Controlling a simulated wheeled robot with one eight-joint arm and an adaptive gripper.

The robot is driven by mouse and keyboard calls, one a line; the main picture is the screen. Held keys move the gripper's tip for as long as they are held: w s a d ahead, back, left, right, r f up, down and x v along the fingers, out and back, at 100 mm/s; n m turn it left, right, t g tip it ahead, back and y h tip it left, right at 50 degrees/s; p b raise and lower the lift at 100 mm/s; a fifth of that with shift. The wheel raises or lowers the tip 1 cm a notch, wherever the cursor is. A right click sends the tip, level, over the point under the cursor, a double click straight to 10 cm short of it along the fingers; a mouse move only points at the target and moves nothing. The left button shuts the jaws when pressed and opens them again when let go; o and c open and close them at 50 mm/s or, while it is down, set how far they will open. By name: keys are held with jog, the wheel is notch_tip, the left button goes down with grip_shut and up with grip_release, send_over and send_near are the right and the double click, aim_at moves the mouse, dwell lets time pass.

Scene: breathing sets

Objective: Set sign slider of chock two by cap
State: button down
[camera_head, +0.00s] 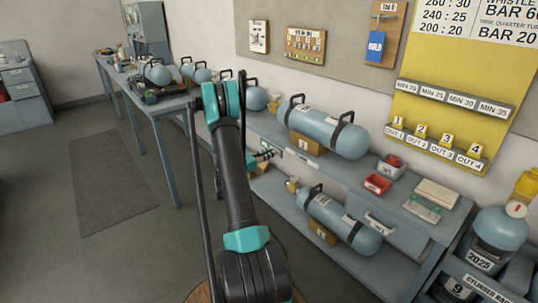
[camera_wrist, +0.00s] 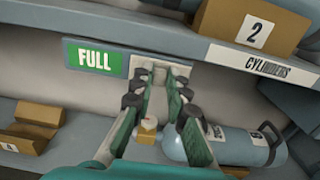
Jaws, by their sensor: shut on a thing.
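The sign slider (camera_wrist: 94,58) on the shelf edge shows a green plate reading FULL in the wrist view. Chock two (camera_wrist: 250,35), a wooden block with a white "2" label, sits just above the shelf edge, up and right of the sign. My gripper (camera_wrist: 160,72) reaches the shelf edge just right of the FULL plate. Its fingers are shut on the slider's cap, which is mostly hidden between the fingertips. In the head view my gripper (camera_head: 264,155) is at the front of the upper shelf, partly behind my arm.
A CYLINDERS label (camera_wrist: 252,62) is on the shelf edge to the right. A blue cylinder with a brass valve (camera_wrist: 235,145) lies on the lower shelf, beneath the fingers. An empty-looking chock (camera_wrist: 30,128) stands left.

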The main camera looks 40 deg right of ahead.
jog(key=w, duration=0.9)
jog(key=shift+a, duration=0.4)
jog(key=c, duration=1.5)
grip_release()
jog(key=a, duration=0.8)
jog(key=s+a, duration=0.1)
jog(key=a, duration=0.3)
